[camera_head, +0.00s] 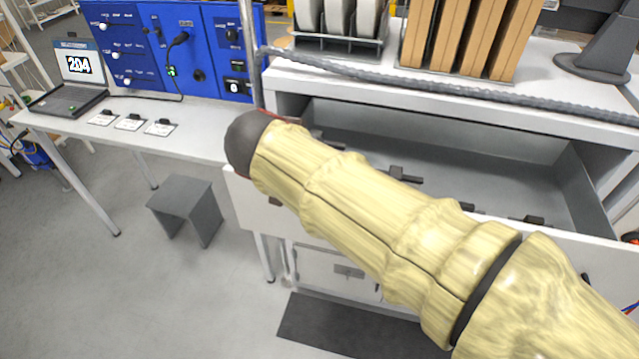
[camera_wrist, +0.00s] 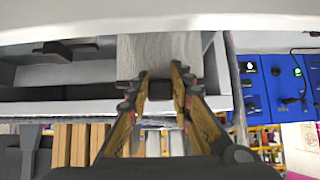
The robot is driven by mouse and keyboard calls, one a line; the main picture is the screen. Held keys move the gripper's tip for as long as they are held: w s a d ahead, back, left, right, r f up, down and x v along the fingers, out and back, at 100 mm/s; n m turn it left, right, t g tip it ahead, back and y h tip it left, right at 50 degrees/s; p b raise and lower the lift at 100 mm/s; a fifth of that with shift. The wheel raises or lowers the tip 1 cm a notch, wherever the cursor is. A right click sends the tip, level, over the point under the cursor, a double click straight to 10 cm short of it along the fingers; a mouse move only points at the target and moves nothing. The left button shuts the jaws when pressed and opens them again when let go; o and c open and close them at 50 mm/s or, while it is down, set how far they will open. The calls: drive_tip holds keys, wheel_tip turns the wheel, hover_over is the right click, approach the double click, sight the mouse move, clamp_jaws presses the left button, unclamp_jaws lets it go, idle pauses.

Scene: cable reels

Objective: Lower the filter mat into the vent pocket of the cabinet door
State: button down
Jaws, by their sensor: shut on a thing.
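In the wrist view my gripper (camera_wrist: 160,82) is shut on a small dark block (camera_wrist: 161,97). A pale grey, finely streaked panel (camera_wrist: 160,55), which looks like the filter mat, lies just beyond the fingertips, in line with the block. Its far edge meets a white band, and I cannot tell whether it is in a pocket. In the head view my sleeved arm covers the middle, and the gripper and mat are hidden. The white cabinet stands open behind it, with a grey tray-like inside (camera_head: 470,150). I cannot make out the vent pocket.
A grey braided hose (camera_head: 450,88) runs along the cabinet top, near upright brown panels (camera_head: 460,35) and a rack of pale pieces (camera_head: 340,20). Several dark clips sit in the open compartment. A blue panel (camera_head: 185,45) and laptop (camera_head: 75,80) stand left. A grey stool (camera_head: 185,205) is on the floor.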

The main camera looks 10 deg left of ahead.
drive_tip(key=s+b, duration=0.2)
drive_tip(key=s, duration=0.2)
drive_tip(key=shift+a+b, duration=0.1)
drive_tip(key=shift+b, duration=0.2)
